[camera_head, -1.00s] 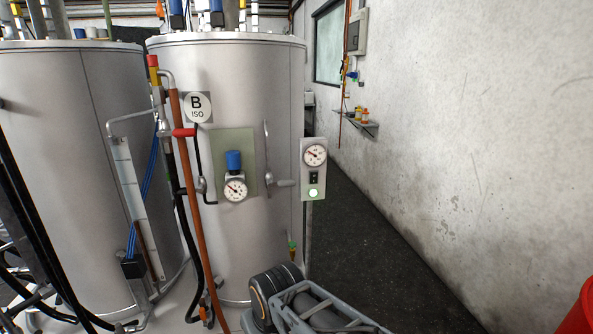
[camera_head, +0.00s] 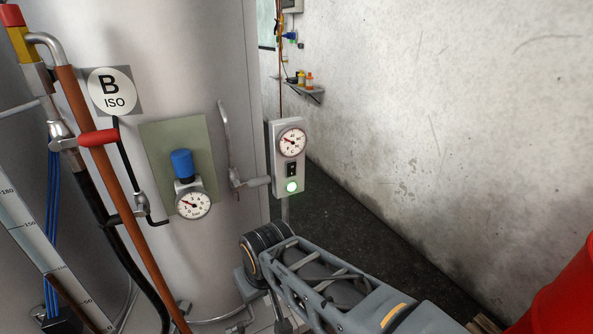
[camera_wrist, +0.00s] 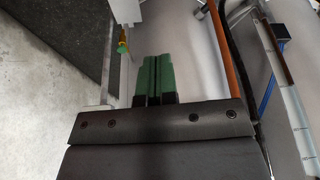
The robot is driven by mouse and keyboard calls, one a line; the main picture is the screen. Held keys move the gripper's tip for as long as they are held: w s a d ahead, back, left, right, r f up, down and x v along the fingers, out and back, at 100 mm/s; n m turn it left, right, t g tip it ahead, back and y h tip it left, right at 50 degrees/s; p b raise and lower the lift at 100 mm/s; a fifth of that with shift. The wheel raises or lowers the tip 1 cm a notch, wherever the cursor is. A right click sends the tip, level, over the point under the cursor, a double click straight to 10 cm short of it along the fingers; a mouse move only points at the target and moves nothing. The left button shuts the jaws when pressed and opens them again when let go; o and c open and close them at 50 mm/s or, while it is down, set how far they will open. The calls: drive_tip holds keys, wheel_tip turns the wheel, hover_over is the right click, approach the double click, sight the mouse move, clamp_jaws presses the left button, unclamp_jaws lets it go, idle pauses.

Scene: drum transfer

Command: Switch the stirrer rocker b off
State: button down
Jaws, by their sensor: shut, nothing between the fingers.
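The stirrer rocker (camera_head: 292,170) is a small black switch on a narrow pale box (camera_head: 284,123) at the right side of tank B (camera_head: 225,75). A round dial (camera_head: 292,142) sits above it and a lit green lamp (camera_head: 292,187) below. The rocker is too small to tell which way it is tipped. My gripper (camera_wrist: 153,75) has green-tipped fingers that are shut and empty in the wrist view. In the head view my arm is low, below the box, and its fingers cannot be made out. The rocker cannot be made out in the wrist view.
A green-grey panel with a blue-capped regulator and gauge (camera_head: 194,205) is left of the box, with a metal lever (camera_head: 230,150) between them. An orange pipe (camera_head: 115,205) and a red handle (camera_head: 98,138) stand further left. A red container (camera_head: 565,295) is at lower right.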

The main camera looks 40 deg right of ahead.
drive_tip(key=w+d+n+t+h+b, duration=0.2)
drive_tip(key=w+d+t+h+b, duration=0.25)
drive_tip(key=w+d, duration=0.55)
drive_tip(key=n+t+y+b, duration=0.2)
drive_tip(key=n+t+b, duration=0.6)
drive_tip(key=n+t, duration=0.45)
approach(292, 166)
drive_tip(key=s+n+g, duration=0.1)
drive_tip(key=s+n, duration=0.1)
drive_tip(key=s, duration=0.5)
drive_tip(key=shift+w+a+f, duration=0.15)
drive_tip(key=shift+w+a, duration=0.05)
drive_tip(key=shift+a, duration=0.2)
drive_tip(key=w, duration=0.4)
drive_tip(key=w+d+r, duration=0.1)
drive_tip(key=w, duration=0.4)
drive_tip(key=w+r+p, duration=0.1)
drive_tip(key=w, duration=0.3)
drive_tip(key=shift+w+d, duration=0.4)
